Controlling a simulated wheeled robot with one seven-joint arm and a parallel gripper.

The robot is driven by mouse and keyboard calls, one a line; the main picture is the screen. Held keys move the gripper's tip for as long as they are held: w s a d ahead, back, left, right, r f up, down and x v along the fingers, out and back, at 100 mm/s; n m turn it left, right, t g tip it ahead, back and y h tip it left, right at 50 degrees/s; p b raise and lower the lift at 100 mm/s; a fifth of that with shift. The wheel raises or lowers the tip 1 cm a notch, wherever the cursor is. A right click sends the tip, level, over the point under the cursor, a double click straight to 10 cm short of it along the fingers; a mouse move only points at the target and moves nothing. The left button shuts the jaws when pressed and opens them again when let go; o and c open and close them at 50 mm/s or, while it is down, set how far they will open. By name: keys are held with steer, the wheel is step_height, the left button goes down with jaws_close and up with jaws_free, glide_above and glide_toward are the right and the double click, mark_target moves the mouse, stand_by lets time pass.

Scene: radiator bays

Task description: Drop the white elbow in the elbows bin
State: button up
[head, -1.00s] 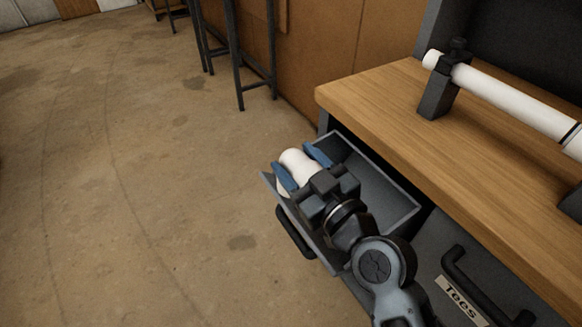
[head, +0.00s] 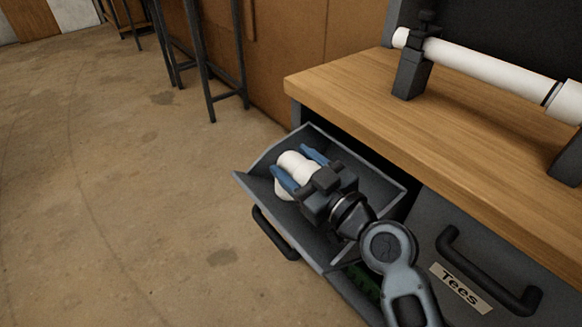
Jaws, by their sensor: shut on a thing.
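The white elbow (head: 295,163) is between the blue fingers of my gripper (head: 299,170), which is shut on it. Part of the elbow shows below the near finger. My gripper and the elbow are over the open grey bin (head: 383,187) at the left end of the bench, within its outline in the head view. The bin's front has a dark handle (head: 272,235), and no label on it can be read. My gripper and arm hide part of the bin's inside. I cannot tell whether the elbow touches the bin's floor.
A bin labelled Tees (head: 461,287) is just right of the open one, under the wooden benchtop (head: 420,130). A white pipe (head: 480,68) rests in dark clamps on the bench. Something green (head: 362,283) shows below my arm. Open floor (head: 130,210) lies left.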

mark_target(298, 157)
steer(key=shift+w+d+f, duration=0.1)
steer(key=o, duration=1.2)
steer(key=shift+r, duration=0.45)
step_height(298, 157, up, 3)
steer(key=shift+p, duration=0.45)
steer(key=s+d+r, duration=0.1)
steer(key=d+r, duration=0.1)
steer(key=d, duration=0.1)
steer(key=s+d+r, duration=0.1)
steer(key=d+r, duration=0.1)
steer(key=d, duration=0.2)
steer(key=s+d+r, duration=0.2)
steer(key=d+r, duration=0.1)
steer(key=d, duration=0.1)
steer(key=shift+b, duration=0.3)
